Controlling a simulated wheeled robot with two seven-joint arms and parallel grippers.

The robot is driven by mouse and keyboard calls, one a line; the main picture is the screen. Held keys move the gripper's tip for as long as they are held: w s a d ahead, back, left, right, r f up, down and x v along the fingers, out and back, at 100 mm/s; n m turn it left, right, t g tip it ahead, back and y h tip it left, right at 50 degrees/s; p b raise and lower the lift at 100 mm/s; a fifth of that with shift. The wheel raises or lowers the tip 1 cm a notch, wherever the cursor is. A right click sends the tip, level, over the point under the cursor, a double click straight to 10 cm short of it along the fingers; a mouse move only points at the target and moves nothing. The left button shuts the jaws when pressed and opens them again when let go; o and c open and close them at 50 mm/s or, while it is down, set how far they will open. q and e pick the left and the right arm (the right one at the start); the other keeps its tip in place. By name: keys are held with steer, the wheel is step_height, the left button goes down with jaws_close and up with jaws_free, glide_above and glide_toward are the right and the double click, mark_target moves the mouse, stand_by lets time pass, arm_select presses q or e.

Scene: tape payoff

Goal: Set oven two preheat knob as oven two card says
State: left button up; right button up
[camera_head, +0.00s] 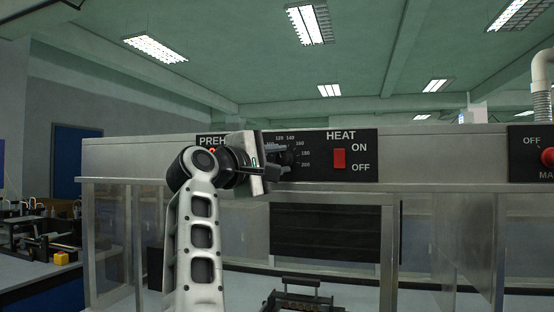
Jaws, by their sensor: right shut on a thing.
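I cannot read the knob's pointer. No oven card can be made out. My left gripper is not in view.
A red HEAT switch (339,158), marked ON and OFF, is just right of the knob. Another panel with a red knob (547,157) is at the far right edge. Below are a metal frame (330,197) with clear panes and a dark handled device (303,299).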

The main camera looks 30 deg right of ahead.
stand_by(0.3)
steer(key=o, duration=1)
steer(key=shift+a, duration=0.1)
steer(key=b+v, duration=0.3)
steer(key=v, duration=1.2)
steer(key=shift+s+a+f, duration=0.1)
steer(key=shift+a+f, duration=0.05)
steer(key=shift+a, duration=0.2)
